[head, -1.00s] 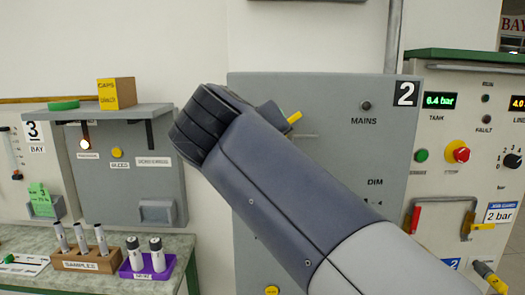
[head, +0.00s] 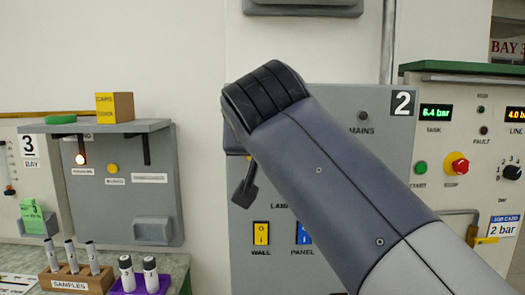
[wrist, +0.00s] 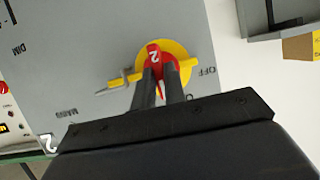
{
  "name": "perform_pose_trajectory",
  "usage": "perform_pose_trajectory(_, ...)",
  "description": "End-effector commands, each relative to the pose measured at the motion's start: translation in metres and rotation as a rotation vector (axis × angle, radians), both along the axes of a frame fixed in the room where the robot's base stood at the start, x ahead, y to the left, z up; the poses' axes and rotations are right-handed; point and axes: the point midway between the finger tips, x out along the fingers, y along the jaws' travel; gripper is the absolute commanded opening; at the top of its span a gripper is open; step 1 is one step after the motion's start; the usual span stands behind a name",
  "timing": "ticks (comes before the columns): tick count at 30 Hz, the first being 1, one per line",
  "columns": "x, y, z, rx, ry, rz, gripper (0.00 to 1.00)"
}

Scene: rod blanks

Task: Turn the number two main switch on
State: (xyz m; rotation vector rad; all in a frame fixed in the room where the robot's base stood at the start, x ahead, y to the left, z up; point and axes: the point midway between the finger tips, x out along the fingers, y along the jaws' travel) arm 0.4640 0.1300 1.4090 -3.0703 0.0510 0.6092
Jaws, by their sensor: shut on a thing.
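The number two main switch shows in the wrist view as a red handle (wrist: 154,52) marked 2 on a round yellow plate (wrist: 184,50), on the grey panel (wrist: 100,40). The word OFF stands beside the plate; the other label is mostly hidden by my fingers. My gripper (wrist: 160,72) is shut on the red handle, one dark finger on each side. In the head view my arm hides the handle; only a dark piece of my gripper shows below my wrist. The MAINS lamp (head: 362,116) on the panel looks dark.
A yellow and grey bar (wrist: 121,82) sticks out beside the plate. WALL (head: 261,233) and PANEL (head: 304,233) switches sit lower on the panel. A grey shelf (head: 110,127) with a yellow box (head: 114,106) is at left. The tank cabinet (head: 440,150) is at right.

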Motion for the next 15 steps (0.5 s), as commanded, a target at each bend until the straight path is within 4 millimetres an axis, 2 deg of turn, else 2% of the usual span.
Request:
perform_pose_trajectory(14, 0.0001, 0.0002, -0.001, 0.013, 0.003, 0.0, 0.0)
perform_pose_trajectory(15, 0.0001, 0.0002, -0.001, 0.013, 0.003, 0.0, 0.15)
